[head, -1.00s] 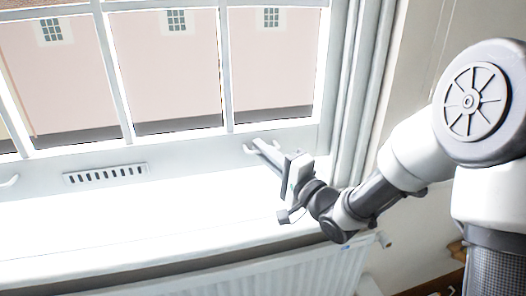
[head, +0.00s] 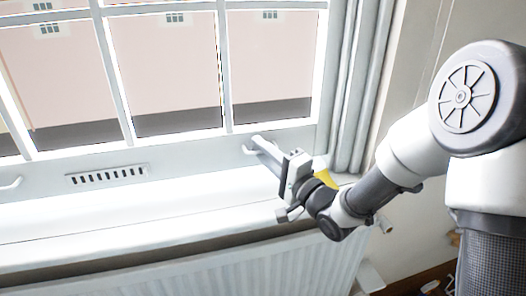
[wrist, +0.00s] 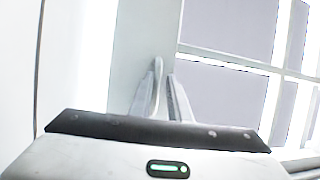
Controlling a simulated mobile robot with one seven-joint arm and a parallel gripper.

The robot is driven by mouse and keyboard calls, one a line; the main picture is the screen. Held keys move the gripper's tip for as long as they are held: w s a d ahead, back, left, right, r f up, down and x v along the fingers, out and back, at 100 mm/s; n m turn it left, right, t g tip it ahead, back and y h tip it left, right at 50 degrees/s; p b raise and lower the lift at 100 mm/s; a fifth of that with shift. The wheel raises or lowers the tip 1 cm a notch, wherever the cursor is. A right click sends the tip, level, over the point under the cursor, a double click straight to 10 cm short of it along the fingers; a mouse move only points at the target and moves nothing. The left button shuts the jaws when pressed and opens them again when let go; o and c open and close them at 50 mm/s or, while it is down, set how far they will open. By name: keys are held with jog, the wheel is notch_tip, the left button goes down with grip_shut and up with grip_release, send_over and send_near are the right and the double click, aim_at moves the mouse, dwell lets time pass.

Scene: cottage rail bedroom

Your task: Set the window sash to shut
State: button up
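The white window sash (head: 200,160) spans the head view, with glazing bars and panes above a solid bottom rail. A white hook-shaped lift (head: 247,149) sits at the right of that rail, and another lift (head: 10,184) at the far left. My gripper (head: 259,143) reaches in from the right, its fingertips at the right lift. In the wrist view the fingers (wrist: 164,82) lie close together with a narrow gap, against the pale sash rail and panes. Whether they touch the lift is not clear. The rail's lower edge is hard to tell from the sill.
A slotted vent (head: 107,175) is on the rail. Below are the white sill (head: 130,215) and a radiator (head: 230,278). A yellow item (head: 326,179) shows behind my wrist. The window frame (head: 362,90) and wall are close on the right.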

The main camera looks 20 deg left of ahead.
jog(key=shift+d, duration=0.1)
jog(key=p+v, duration=0.6)
jog(key=v, duration=1.1)
jog(key=shift+s, duration=0.1)
